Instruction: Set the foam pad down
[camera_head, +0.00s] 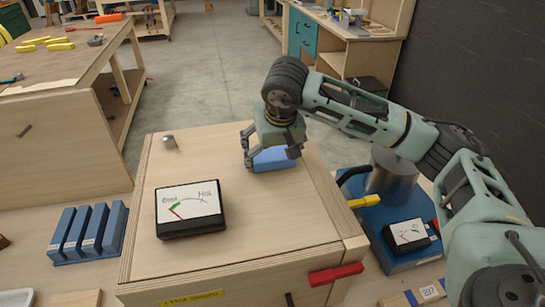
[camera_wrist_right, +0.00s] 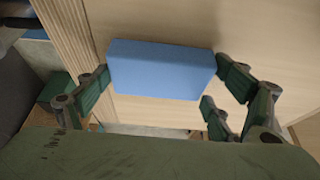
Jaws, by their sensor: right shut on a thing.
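The foam pad is a blue block (camera_head: 274,160) at the far part of the wooden box top (camera_head: 262,215). My right gripper (camera_head: 271,154) is over it with fingers at both ends, shut on it. In the right wrist view the blue pad (camera_wrist_right: 160,68) lies across the fingers of my right gripper (camera_wrist_right: 163,82), with pale wood behind it. I cannot tell whether the pad touches the box top or is just above it. My left gripper is not in view.
A gauge (camera_head: 190,208) and a small metal knob (camera_head: 170,142) are on the box top. A rack of several blue pads (camera_head: 88,232) stands left of the box. A blue device with a metal cylinder (camera_head: 392,180) stands at right. A red latch (camera_head: 336,274) sticks out at front right.

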